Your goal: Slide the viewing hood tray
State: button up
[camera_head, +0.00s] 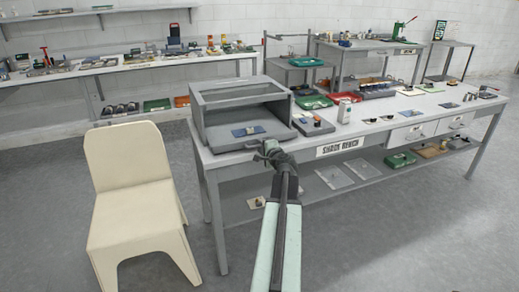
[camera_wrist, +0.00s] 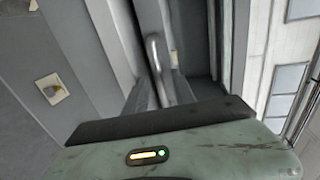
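The viewing hood (camera_head: 205,127) is a grey open-fronted box on the left end of the bench in the head view. In the wrist view a curved metal handle (camera_wrist: 156,68) stands just beyond my gripper's dark front edge.
The bench (camera_head: 400,115) carries a small dark tray (camera_head: 313,125), a white bottle (camera_head: 344,111) and several small items right of the hood. Drawers and a lower shelf are below. A cream chair (camera_head: 132,180) stands left of my arm. Floor is clear at front right.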

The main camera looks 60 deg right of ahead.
grip_shut()
dwell(1.2)
